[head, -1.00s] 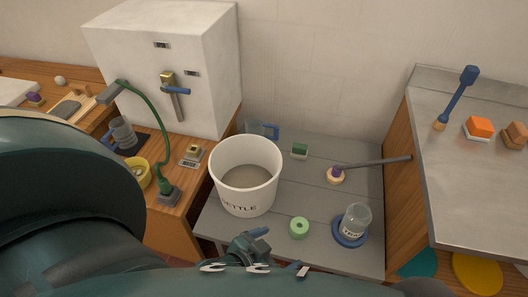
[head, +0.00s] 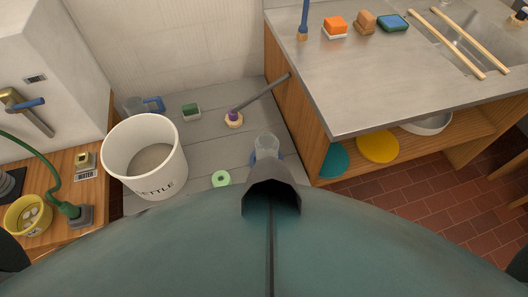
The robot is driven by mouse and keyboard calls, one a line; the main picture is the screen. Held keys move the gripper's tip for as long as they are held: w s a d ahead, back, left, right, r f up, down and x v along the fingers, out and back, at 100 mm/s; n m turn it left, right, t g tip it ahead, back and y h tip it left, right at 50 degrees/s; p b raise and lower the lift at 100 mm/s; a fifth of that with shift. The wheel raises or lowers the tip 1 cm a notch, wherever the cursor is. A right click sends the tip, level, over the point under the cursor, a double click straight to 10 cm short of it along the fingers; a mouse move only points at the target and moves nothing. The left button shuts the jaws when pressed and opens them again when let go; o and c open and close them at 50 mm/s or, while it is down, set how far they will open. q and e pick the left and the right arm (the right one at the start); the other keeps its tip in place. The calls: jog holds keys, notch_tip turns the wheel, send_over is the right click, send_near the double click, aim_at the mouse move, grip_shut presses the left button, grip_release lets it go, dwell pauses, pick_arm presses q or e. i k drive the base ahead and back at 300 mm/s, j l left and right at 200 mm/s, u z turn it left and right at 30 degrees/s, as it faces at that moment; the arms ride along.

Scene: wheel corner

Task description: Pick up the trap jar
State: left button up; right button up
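The trap jar (head: 266,145) is a clear glass jar on the grey slatted low table, near its front right. Its upper part shows. Its lower part and label are hidden behind a dark part of my own body, and only a little of the blue round base (head: 281,156) under it shows. Neither of my grippers can be made out in the head view, so I cannot see where they are relative to the jar.
A white bucket marked "SETTLE" (head: 122,150) stands left of the jar. A green ring (head: 221,179) lies between them. A purple-and-wood tool (head: 234,119) with a grey handle lies behind. The metal counter (head: 395,85) rises close on the right.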

aim_at(266, 144)
jog(key=k+l, duration=0.1)
jog(key=l, duration=0.25)
jog(key=k+l, duration=0.1)
jog(key=l, duration=0.3)
jog(key=k+l, duration=0.15)
jog(key=l, duration=0.2)
jog(key=k+l, duration=0.1)
jog(key=l, duration=0.25)
jog(key=k+l+u, duration=0.1)
jog(key=l, duration=0.3)
jog(key=k+l, duration=0.15)
jog(key=l, duration=0.2)
jog(key=k+l, duration=0.1)
jog(key=l, duration=0.25)
jog(key=i+j, duration=0.3)
jog(key=i, duration=0.25)
